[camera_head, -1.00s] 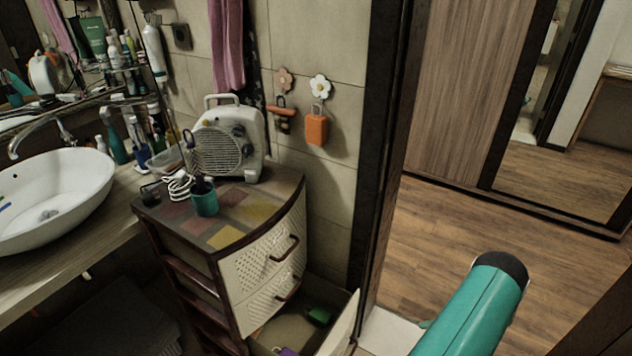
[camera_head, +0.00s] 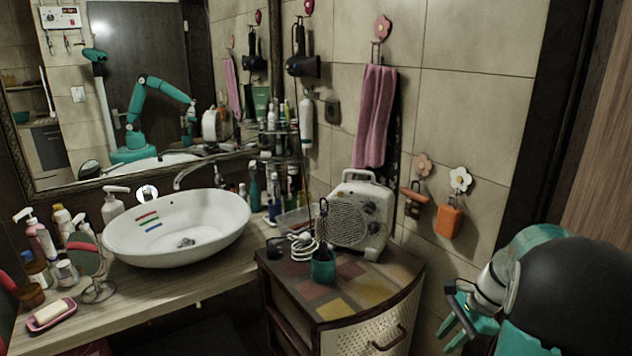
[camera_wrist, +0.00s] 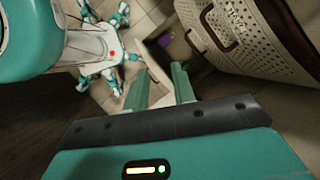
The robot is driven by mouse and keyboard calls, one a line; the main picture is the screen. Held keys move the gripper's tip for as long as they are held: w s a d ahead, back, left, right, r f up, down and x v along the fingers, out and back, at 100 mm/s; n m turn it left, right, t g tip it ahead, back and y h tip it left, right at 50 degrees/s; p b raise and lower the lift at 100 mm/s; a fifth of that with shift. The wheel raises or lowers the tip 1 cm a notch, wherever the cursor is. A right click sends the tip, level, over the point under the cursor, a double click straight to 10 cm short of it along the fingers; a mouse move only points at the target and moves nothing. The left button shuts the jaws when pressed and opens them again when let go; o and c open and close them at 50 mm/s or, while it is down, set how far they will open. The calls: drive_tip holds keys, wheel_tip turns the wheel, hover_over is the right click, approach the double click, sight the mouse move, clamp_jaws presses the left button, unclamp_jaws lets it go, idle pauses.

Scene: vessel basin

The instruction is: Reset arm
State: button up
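My teal arm is bent at the right edge of the head view. My gripper (camera_head: 462,318) hangs there to the right of the small cabinet, partly covered by my own arm. The fingers point toward the floor beside the cabinet (camera_wrist: 225,35). Part of my own body and legs shows at the upper left of that view.
The vessel basin (camera_head: 180,232) stands on a wooden counter (camera_head: 165,293) with bottles and a soap dish (camera_head: 50,315). A dark door frame (camera_head: 575,110) rises at right.

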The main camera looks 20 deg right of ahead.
drive_tip(key=s+a+r+n+h, duration=0.1)
drive_tip(key=a+r+n, duration=0.35)
drive_tip(key=a, duration=0.25)
drive_tip(key=s+a+r+n+h, duration=0.1)
drive_tip(key=a+r+n+h, duration=0.1)
drive_tip(key=a+r+n, duration=0.45)
drive_tip(key=s+a+r+n+t+h, duration=0.1)
drive_tip(key=s+a+n+t, duration=0.3)
drive_tip(key=s+a+n, duration=0.4)
drive_tip(key=s+a+r, duration=0.1)
drive_tip(key=a, duration=0.4)
drive_tip(key=shift+s+h, duration=0.2)
drive_tip(key=shift+h, duration=0.2)
drive_tip(key=shift+d+r, duration=0.1)
